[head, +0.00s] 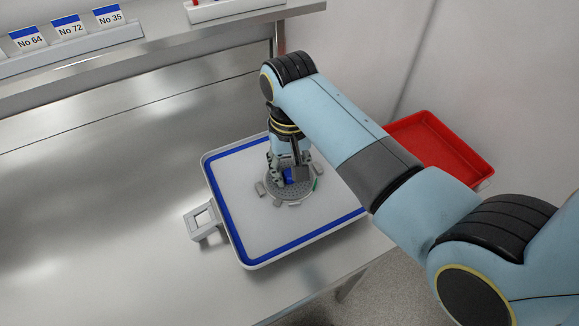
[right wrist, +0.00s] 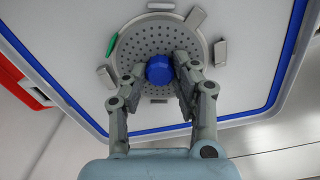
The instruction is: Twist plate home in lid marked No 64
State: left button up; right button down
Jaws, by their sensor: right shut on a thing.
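A round grey perforated plate (head: 281,197) with a blue knob lies at the middle of a white square lid (head: 240,215) with a blue border. In the right wrist view the plate (right wrist: 150,42) lies flat, with several grey tabs and one green tab (right wrist: 112,45) around its rim. My right gripper (right wrist: 160,70) is shut on the blue knob (right wrist: 159,72), one finger on each side. In the head view my right gripper (head: 287,177) reaches down over the plate and hides part of it. No number shows on the lid. My left gripper is not in view.
A card No 64 (head: 28,41) stands on a shelf at top left, beside cards No 72 (head: 70,27) and No 35 (head: 108,16). A grey bracket (head: 203,220) sits at the lid's left edge. A red tray (head: 440,150) is at right. The steel bench at left is clear.

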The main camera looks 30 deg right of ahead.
jog(key=shift+m+p, duration=0.3)
jog(key=shift+m, duration=0.3)
jog(key=m, duration=0.3)
jog(key=shift+m, duration=0.4)
jog(key=m, duration=0.3)
jog(key=shift+s+m, duration=0.1)
jog(key=shift+m, duration=0.3)
jog(key=shift+c, duration=2.4)
grip_release()
jog(key=shift+r, duration=3.5)
jog(key=shift+f, duration=0.1)
